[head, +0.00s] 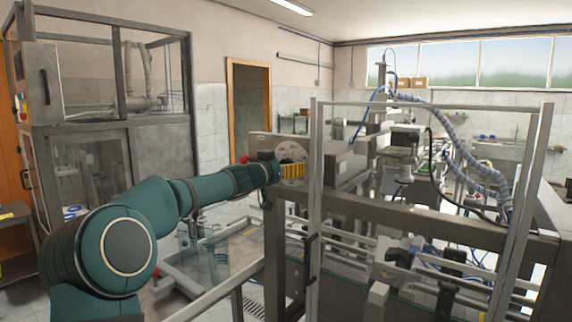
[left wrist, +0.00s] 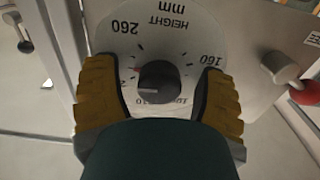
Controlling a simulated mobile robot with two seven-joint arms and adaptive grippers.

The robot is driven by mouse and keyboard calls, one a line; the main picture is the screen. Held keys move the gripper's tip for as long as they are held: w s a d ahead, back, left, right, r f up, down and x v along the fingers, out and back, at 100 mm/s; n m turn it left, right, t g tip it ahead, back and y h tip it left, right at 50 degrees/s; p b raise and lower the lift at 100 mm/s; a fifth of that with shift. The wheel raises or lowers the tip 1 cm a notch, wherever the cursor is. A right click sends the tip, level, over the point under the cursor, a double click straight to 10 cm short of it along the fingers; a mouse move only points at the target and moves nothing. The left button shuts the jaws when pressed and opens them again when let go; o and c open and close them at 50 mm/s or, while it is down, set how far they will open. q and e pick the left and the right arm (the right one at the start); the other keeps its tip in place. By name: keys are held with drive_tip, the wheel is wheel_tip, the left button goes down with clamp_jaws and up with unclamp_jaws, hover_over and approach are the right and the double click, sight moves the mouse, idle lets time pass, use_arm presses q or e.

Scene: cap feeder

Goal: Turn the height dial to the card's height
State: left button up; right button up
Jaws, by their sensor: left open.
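The height dial's dark round knob (left wrist: 158,82) sits on a pale plate (left wrist: 178,40) marked HEIGHT mm, with 260 at upper left and 160 at upper right in the left wrist view. A light line on the knob points left, near a partly hidden number. A small red mark lies at the knob's upper left. My left gripper (left wrist: 157,76) is open, its yellow-brown fingers on either side of the knob with gaps between. In the head view the left gripper (head: 291,171) is at the round dial plate (head: 296,150). I see no readable height card. My right gripper is out of view.
A lever with a red ball (left wrist: 304,90) stands right of the dial in the left wrist view; the red ball (head: 244,159) also shows in the head view. A metal frame post (head: 315,200) stands close right of the gripper. A clear-walled tray (head: 215,258) lies below my arm.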

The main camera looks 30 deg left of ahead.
use_arm(q)
drive_tip(key=c, duration=1.2)
